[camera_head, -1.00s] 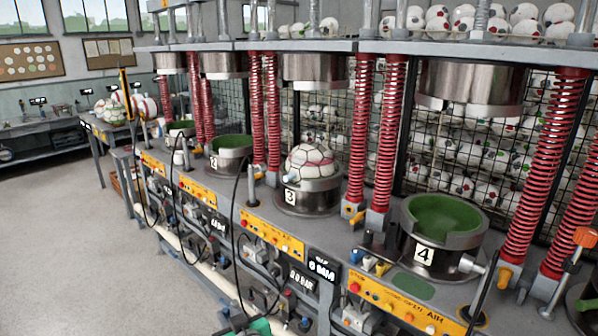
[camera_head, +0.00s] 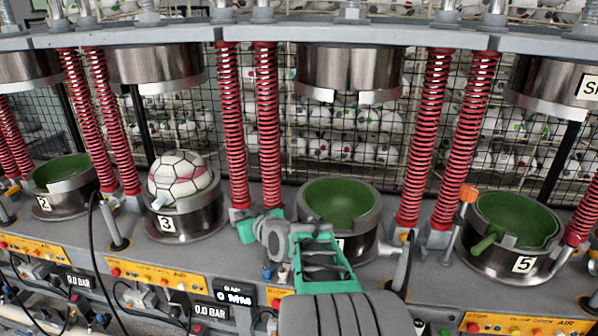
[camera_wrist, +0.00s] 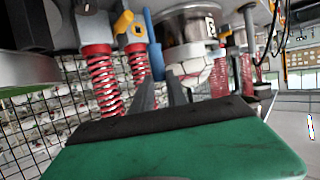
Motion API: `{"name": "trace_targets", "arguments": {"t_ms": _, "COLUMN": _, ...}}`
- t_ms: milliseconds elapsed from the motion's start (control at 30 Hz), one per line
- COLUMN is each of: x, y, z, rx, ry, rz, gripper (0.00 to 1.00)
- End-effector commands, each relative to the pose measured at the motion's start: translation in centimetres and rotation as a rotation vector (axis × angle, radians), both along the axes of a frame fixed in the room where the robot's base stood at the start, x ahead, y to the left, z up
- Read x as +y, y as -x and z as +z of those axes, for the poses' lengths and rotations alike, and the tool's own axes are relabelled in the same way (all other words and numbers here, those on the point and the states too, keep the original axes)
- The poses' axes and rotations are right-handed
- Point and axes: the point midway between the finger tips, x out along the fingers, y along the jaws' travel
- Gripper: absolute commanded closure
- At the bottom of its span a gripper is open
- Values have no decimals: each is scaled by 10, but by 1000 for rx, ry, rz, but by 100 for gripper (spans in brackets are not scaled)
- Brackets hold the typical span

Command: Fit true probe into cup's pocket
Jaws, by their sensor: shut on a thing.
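My gripper (camera_head: 272,238), green and grey, is low over the bench at the front left of a green-lined steel cup (camera_head: 368,246). It hides the lower front of that cup and most of its number plate. In the wrist view, the two dark fingers (camera_wrist: 163,92) are close together, and a thin blue rod (camera_wrist: 152,30), apparently a probe, runs out from between their tips. Its far end and exact fit in the fingers are unclear. I cannot tell which probe is the true one. Cup 5 (camera_head: 487,258) has a green-handled piece at its front left.
Cup 3 (camera_head: 190,222) holds a ball (camera_head: 182,180), and cup 2 (camera_head: 62,203) is at the left. Red spring columns (camera_head: 268,140) stand between stations, with steel upper dies (camera_head: 350,72) overhead. An orange-topped post (camera_head: 468,193) stands left of cup 5.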

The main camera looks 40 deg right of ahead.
Motion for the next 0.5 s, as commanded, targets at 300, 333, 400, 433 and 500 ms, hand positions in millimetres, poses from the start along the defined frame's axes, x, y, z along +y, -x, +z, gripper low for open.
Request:
{"name": "trace_targets", "arguments": {"t_ms": 300, "x": -128, "y": 60, "z": 79, "rx": 1, "ry": 2, "rz": -14, "gripper": 100}}
{"name": "trace_targets", "arguments": {"t_ms": 333, "x": -131, "y": 63, "z": 81, "rx": 1, "ry": 1, "rz": -13, "gripper": 100}}
{"name": "trace_targets", "arguments": {"t_ms": 400, "x": -135, "y": 66, "z": 83, "rx": 1, "ry": 0, "rz": -10, "gripper": 100}}
{"name": "trace_targets", "arguments": {"t_ms": 433, "x": -135, "y": 67, "z": 83, "rx": 1, "ry": 0, "rz": -9, "gripper": 100}}
{"name": "trace_targets", "arguments": {"t_ms": 500, "x": -135, "y": 66, "z": 83, "rx": 1, "ry": 1, "rz": -8, "gripper": 100}}
